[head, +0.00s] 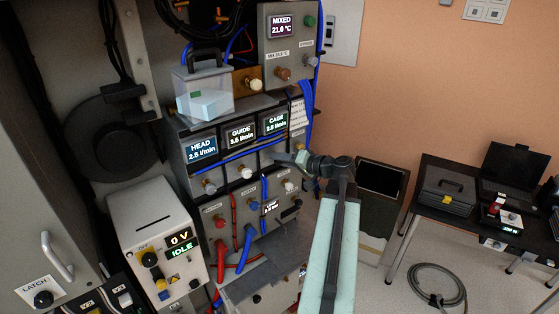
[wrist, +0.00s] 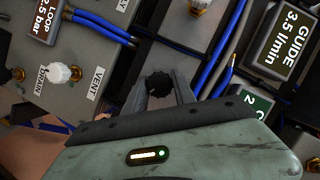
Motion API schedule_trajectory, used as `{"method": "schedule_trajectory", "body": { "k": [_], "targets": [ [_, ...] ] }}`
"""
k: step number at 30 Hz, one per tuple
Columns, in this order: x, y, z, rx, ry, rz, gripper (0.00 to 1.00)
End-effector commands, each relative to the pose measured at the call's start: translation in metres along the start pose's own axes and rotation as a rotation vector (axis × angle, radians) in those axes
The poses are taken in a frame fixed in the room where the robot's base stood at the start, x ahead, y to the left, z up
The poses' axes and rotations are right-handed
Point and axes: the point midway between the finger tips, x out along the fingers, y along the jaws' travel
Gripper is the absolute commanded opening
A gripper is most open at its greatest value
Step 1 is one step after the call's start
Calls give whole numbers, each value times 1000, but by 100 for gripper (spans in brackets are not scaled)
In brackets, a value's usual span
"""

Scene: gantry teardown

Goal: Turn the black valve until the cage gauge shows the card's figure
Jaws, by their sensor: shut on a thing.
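The black valve (wrist: 158,84) is a dark ribbed knob in the wrist view. My gripper (wrist: 160,94) has its grey fingers around it, shut on it. In the head view my gripper (head: 287,157) reaches left to the panel just below the cage gauge (head: 273,124), and the valve is hidden there. The cage gauge is a small lit display that seems to read 2.5 l/min. In the wrist view the cage gauge (wrist: 247,108) is mostly covered by my gripper's body. A white card (head: 298,113) hangs right of the gauge, its writing too small to read.
The guide gauge (wrist: 280,45) reads 3.5 l/min, and the head gauge (head: 202,148) stands left of it. White knobs (head: 246,171) and blue hoses (wrist: 90,25) lie close around my gripper. A black table (head: 450,210) stands at the right.

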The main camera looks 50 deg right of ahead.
Motion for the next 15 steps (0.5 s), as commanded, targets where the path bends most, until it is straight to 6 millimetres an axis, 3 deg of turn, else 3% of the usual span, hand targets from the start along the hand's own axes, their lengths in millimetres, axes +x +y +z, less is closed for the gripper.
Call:
{"method": "schedule_trajectory", "body": {
  "k": [1,3,11,15],
  "targets": [
    [0,1,1,-1,-3,3,37],
    [0,1,1,-1,-2,2,54],
    [0,0,0,0,-1,1,54],
    [-12,-1,0,1,1,2,54]
  ]
}}
